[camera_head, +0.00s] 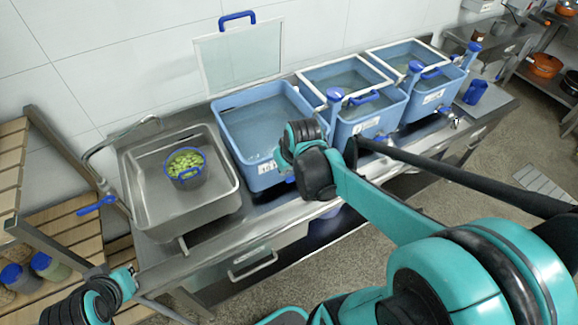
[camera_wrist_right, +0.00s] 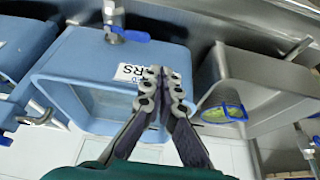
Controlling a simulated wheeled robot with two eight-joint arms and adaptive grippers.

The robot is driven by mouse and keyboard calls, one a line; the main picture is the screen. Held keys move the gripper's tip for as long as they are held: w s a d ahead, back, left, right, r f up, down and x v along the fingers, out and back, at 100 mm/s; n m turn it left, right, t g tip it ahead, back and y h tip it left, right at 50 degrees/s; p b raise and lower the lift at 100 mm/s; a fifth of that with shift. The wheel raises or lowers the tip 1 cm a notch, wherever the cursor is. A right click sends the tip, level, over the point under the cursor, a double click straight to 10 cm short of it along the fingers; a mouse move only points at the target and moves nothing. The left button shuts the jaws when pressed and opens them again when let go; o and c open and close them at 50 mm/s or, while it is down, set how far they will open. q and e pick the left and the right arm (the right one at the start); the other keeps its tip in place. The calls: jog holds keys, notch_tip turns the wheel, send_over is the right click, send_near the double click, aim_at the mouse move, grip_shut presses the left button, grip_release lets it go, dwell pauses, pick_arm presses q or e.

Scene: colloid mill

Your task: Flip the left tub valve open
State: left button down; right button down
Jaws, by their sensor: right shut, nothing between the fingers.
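The left tub (camera_head: 262,125) is light blue, with its clear lid (camera_head: 240,55) raised behind it. In the right wrist view, the tub (camera_wrist_right: 95,75) appears upside down with a white label (camera_wrist_right: 130,73) on its front. Its valve (camera_wrist_right: 127,36) has a blue handle on a metal body, above and left of my fingertips in that view. My right gripper (camera_wrist_right: 165,85) is shut and empty, in front of the label and apart from the valve. In the head view my right wrist hides these fingers and most of the valve. My left arm is at the lower left; its fingers are unclear.
A steel sink (camera_head: 150,200) with a pot of green pieces (camera_head: 185,166) stands left of the tub. Two more blue tubs, the middle one (camera_head: 362,122) and the right one (camera_head: 428,92), stand to the right. Wooden shelves (camera_head: 60,225) are at the far left.

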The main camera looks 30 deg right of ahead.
aim_at(292, 179)
jog(key=shift+g, duration=0.5)
jog(key=w+d, duration=0.1)
jog(key=d+f+p, duration=0.1)
jog(key=d, duration=0.1)
jog(key=w+d+f, duration=0.1)
jog(key=shift+w+d+f, duration=0.1)
jog(key=shift+w+d, duration=0.2)
jog(key=shift+d, duration=0.1)
jog(key=b+x, duration=0.2)
jog(key=x, duration=0.8)
jog(key=shift+a+b, duration=0.15)
jog(key=shift+b, duration=0.15)
jog(key=shift+s, duration=0.15)
